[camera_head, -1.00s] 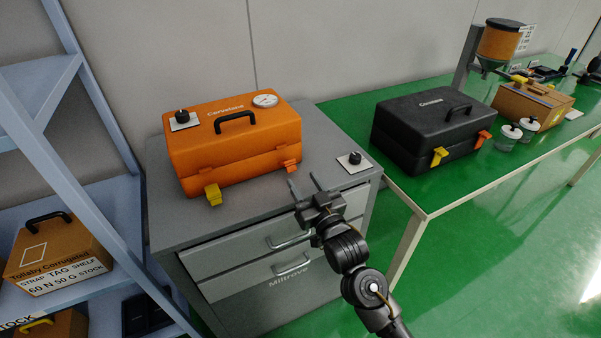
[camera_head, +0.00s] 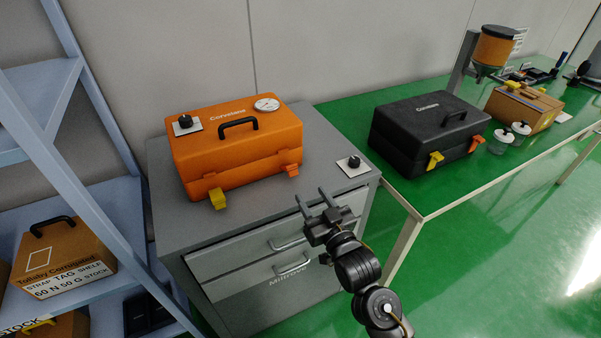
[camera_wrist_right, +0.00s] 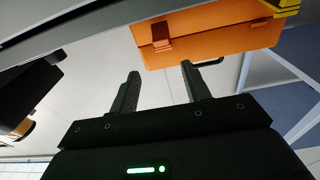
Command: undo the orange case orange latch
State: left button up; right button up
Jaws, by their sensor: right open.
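The orange case (camera_head: 235,128) stands closed on the grey cabinet. Its orange latch (camera_head: 292,169) is on the front face, at the right; a yellow latch (camera_head: 217,199) is at the left. I cannot tell if the orange latch is fastened. My right gripper (camera_head: 311,192) is open and empty, in front of and below the orange latch, apart from it. In the right wrist view, the open fingers (camera_wrist_right: 160,70) point toward the case (camera_wrist_right: 215,35), with the orange latch (camera_wrist_right: 161,43) roughly in line with the gap between them. My left gripper is not in view.
The grey cabinet (camera_head: 185,228) has a knob on a white plate (camera_head: 353,165) at its right. A black case (camera_head: 425,125) with yellow and orange latches stands on the green bench (camera_head: 345,112). A blue shelf rack (camera_head: 75,150) is at the left.

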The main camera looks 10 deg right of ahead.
aim_at(294, 174)
jog(key=shift+n+g, duration=0.3)
jog(key=shift+g, duration=0.3)
jog(key=p+x, duration=0.5)
jog(key=x, duration=0.5)
jog(key=shift+s+a, duration=0.1)
jog(key=shift+w+a, duration=0.2)
jog(key=shift+w, duration=0.35)
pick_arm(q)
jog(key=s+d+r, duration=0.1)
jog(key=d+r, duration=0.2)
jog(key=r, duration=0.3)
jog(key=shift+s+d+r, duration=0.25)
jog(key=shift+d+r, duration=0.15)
